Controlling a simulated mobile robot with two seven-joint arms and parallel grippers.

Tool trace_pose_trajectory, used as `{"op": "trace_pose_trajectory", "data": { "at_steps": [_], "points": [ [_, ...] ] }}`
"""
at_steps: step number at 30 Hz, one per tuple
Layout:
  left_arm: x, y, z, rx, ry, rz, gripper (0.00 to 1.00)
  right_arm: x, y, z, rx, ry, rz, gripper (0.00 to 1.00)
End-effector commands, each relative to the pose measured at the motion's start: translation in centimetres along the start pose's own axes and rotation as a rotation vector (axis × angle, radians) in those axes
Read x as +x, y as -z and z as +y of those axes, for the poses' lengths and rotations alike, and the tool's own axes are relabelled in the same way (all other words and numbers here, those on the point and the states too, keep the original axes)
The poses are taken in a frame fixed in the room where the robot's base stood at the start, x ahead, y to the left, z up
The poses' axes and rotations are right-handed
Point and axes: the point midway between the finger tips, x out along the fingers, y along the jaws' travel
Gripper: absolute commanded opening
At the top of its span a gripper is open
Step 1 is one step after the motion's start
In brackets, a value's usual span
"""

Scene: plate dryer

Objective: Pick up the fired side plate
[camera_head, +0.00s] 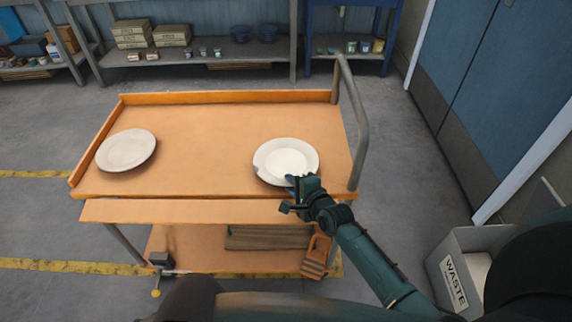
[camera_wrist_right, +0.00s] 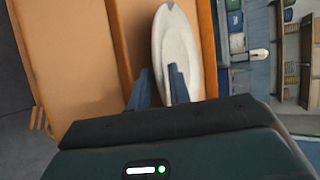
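Two round off-white plates lie on the orange cart top (camera_head: 205,135). One plate (camera_head: 126,150) is at the left and looks duller and greyer. The other plate (camera_head: 288,160) is at the right, looks whiter and has a raised rim. I cannot tell by marking which is the fired side plate. My right gripper (camera_head: 291,184) is at the near rim of the right plate. In the right wrist view its blue fingers (camera_wrist_right: 158,82) are apart, with the plate's edge (camera_wrist_right: 178,40) showing between and behind them. Contact is not clear. My left gripper is not in view.
The cart has a low raised lip at the back and left, and a grey tube handle (camera_head: 359,125) at the right. A waste bin (camera_head: 455,283) stands at the lower right. The cart top between the plates is clear. Shelves (camera_head: 190,55) stand behind.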

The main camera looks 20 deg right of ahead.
Motion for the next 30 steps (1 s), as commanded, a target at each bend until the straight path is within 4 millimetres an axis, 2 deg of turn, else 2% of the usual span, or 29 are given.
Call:
{"op": "trace_pose_trajectory", "data": {
  "at_steps": [8,16,30],
  "points": [
    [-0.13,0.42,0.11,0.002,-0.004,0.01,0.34,0.5,-0.05,-0.01,0.0,0.0,0.0,0.19],
    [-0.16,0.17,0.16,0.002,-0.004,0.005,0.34,0.47,-0.04,0.01,0.0,0.0,0.0,0.0],
    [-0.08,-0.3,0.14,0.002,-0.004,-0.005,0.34,0.47,-0.06,-0.18,0.0,0.004,0.0,0.0]
  ]
}}
